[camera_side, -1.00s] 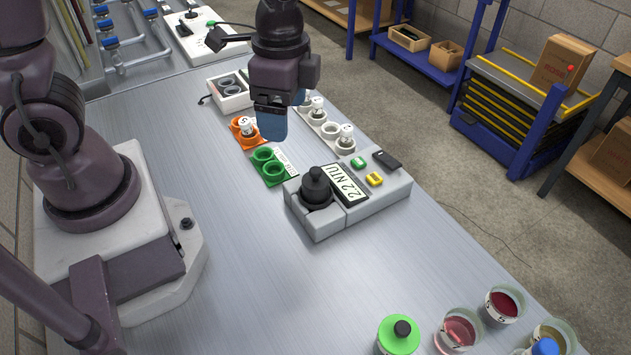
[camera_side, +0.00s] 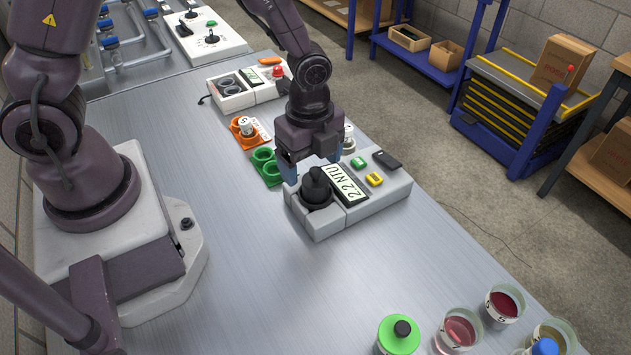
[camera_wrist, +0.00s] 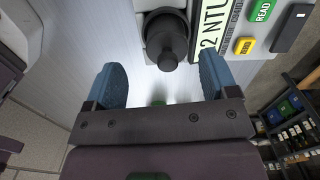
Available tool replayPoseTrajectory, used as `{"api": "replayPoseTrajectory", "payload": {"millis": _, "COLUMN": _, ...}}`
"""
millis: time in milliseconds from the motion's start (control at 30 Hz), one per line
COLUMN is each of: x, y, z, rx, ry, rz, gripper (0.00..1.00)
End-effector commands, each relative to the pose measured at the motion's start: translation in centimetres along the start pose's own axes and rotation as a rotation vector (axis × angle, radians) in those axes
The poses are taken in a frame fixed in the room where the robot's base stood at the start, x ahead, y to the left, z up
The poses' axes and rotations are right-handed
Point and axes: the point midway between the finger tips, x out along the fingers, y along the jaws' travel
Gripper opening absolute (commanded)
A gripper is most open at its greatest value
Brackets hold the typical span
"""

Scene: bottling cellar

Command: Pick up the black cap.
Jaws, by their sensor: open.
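The black cap (camera_side: 316,185) sits upright on the grey turbidity meter (camera_side: 330,222), at the left of its "2.2 NTU" display (camera_side: 344,184). In the wrist view the cap (camera_wrist: 166,42) is at top centre, just beyond the fingertips. The cap does not appear to be gripped.
The meter has a green button (camera_side: 358,162), a yellow button (camera_side: 374,179) and a dark block (camera_side: 387,160). Glasses of liquid (camera_side: 459,330) and a green-topped bottle (camera_side: 398,338) stand at the front right.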

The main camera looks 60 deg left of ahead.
Motion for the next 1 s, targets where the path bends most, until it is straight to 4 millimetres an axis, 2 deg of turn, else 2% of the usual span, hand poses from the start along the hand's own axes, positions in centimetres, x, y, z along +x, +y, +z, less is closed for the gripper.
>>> {"api": "replayPoseTrajectory", "payload": {"millis": 400, "x": 4.9, "y": -0.7, "z": 0.0, "rx": -0.001, "ry": -0.001, "rz": 0.003, "gripper": 0.80}}
{"api": "replayPoseTrajectory", "payload": {"millis": 700, "x": 5.2, "y": -0.7, "z": 0.0, "rx": -0.002, "ry": 0.000, "rz": -0.001, "gripper": 0.80}}
{"api": "replayPoseTrajectory", "payload": {"millis": 933, "x": 5.2, "y": -0.7, "z": 0.0, "rx": -0.002, "ry": 0.000, "rz": 0.000, "gripper": 0.27}}
{"api": "replayPoseTrajectory", "payload": {"millis": 1000, "x": 5.2, "y": -0.7, "z": -0.1, "rx": -0.002, "ry": 0.000, "rz": 0.000, "gripper": 0.27}}
